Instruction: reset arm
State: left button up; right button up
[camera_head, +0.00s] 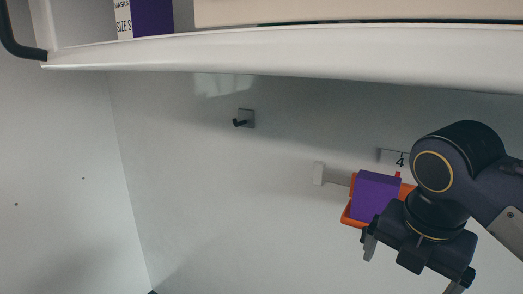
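My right arm comes in from the right, and its gripper (412,272) points down. Its two fingers are wide apart, and I see nothing between them. Just left of and behind the gripper, a purple box (375,194) sits in an orange holder (353,221) by the wall. My arm hides part of the holder, and I cannot tell whether the arm touches it. My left gripper is not in view.
A white shelf (290,52) crosses the top, with a white and purple box (151,17) on it. A dark hook (243,119) is on the wall. The lower left is clear.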

jog(key=s+f+m+t+y, duration=0.1)
jog(key=s+f+m, duration=0.2)
jog(key=f+m, duration=0.3)
jog(key=s+f+m+t+y, duration=0.1)
jog(key=s+f+m, duration=0.3)
jog(key=m, duration=0.9)
jog(key=s+a+f+m+y, duration=0.1)
jog(key=s+f+m+y, duration=0.2)
jog(key=f+m, duration=0.6)
jog(key=shift+s+f+m+t, duration=0.4)
jog(key=shift+f, duration=0.1)
